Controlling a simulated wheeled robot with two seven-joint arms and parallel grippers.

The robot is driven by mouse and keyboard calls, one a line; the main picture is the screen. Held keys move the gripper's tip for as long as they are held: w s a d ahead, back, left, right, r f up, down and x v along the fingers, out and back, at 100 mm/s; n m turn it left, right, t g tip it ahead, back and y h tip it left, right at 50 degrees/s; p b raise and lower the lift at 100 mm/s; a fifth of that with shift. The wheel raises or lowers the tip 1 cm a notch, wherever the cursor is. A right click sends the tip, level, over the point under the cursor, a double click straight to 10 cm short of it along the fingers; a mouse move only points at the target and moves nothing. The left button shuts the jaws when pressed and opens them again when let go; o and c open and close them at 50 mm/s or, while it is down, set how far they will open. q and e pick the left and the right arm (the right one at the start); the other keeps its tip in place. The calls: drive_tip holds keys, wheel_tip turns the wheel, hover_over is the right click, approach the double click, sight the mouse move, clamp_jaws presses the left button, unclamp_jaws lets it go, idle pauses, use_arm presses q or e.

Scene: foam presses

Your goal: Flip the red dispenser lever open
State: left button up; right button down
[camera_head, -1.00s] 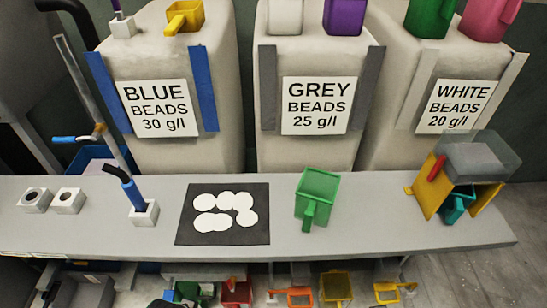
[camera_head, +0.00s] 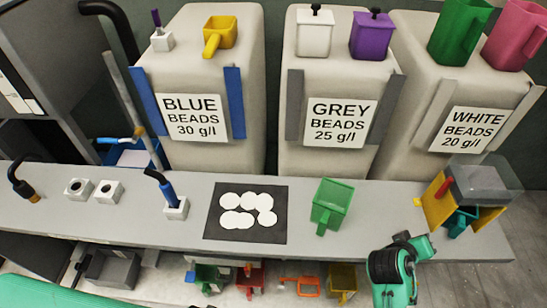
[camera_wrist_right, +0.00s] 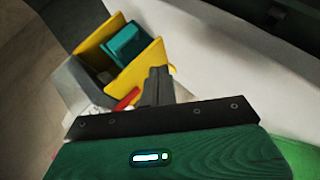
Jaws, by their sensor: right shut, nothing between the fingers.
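The dispenser stands at the right end of the bench in the head view, with a yellow stand (camera_head: 437,212) and a clear grey hopper (camera_head: 482,182). Its red lever (camera_head: 446,187) is on the hopper's left side. A teal cup (camera_head: 461,220) sits within the stand. My right arm comes in at the lower right, in front of the dispenser. In the right wrist view, my right gripper (camera_wrist_right: 158,78) is shut and empty. The red lever (camera_wrist_right: 127,98) shows just left of its fingers; contact cannot be told. My left gripper is not in view.
A green scoop (camera_head: 332,206) and a dark mat (camera_head: 221,231) with white discs lie on the bench (camera_head: 375,215). Large bead containers stand behind. Several coloured scoops are on the shelf below. The bench between green scoop and dispenser is clear.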

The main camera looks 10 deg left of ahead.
sight(444, 188)
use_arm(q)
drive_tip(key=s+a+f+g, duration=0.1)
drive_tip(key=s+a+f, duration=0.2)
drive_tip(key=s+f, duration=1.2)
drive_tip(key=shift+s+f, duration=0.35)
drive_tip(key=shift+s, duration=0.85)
use_arm(e)
drive_tip(key=w+a+r+n+t+h, duration=0.3)
drive_tip(key=w+r, duration=0.5)
drive_tip(key=w, duration=0.3)
drive_tip(key=shift+n+t+h, duration=0.6)
drive_tip(key=shift+n+h, duration=0.3)
drive_tip(key=shift+n, duration=0.1)
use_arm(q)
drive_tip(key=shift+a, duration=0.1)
use_arm(e)
drive_tip(key=shift+r, duration=0.1)
drive_tip(key=w+d+p, duration=0.1)
drive_tip(key=d+p, duration=0.1)
drive_tip(key=w+d+p, duration=0.1)
drive_tip(key=d+p, duration=0.1)
drive_tip(key=d, duration=0.1)
drive_tip(key=w+d+p, duration=0.2)
drive_tip(key=shift+d+p, duration=0.3)
drive_tip(key=shift+d, duration=0.05)
drive_tip(key=shift+s, duration=0.6)
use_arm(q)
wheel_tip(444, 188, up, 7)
